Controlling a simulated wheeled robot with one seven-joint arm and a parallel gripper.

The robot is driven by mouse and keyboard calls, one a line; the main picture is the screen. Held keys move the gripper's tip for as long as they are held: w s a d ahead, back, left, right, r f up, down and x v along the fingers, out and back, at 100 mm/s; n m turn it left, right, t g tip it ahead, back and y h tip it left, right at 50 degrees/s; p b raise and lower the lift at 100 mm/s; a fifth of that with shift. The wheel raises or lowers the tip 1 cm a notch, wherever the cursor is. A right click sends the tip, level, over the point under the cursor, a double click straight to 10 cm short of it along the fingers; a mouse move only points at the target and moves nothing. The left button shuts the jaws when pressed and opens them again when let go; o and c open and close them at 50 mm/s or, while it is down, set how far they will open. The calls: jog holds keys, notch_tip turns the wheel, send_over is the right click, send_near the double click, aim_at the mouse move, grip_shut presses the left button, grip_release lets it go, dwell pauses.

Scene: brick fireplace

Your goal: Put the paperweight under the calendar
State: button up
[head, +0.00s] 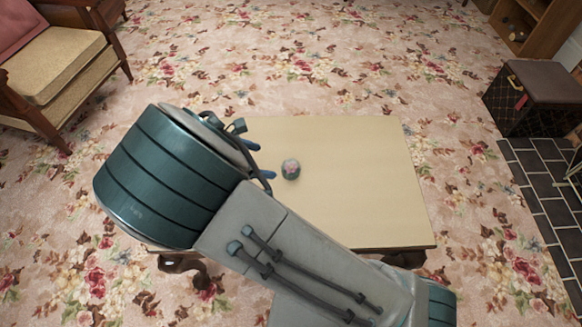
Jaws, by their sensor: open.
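A small round paperweight (291,169), pinkish on top with a dark greenish lower part, sits on the light wooden table (365,170). My gripper (261,160) is just left of it in the head view, partly hidden by my own arm. Its blue fingertips show apart, on the side toward the paperweight, with nothing seen between them. I cannot tell the gripper's height above the table. No calendar shows in this view; my arm covers the left and front parts of the tabletop.
The table's right half is bare. A wooden armchair (60,65) with a tan cushion stands at the upper left. A dark brown box (537,98) stands at the right by dark hearth tiles (535,185). Floral carpet (300,65) behind the table is clear.

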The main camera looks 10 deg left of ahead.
aim_at(285, 165)
jog(key=b+x, duration=0.4)
jog(key=x, duration=0.9)
jog(key=shift+b, duration=0.3)
jog(key=shift+r, duration=0.1)
jog(key=shift+a, duration=0.1)
jog(key=c, duration=1.4)
jog(key=shift+o, duration=0.2)
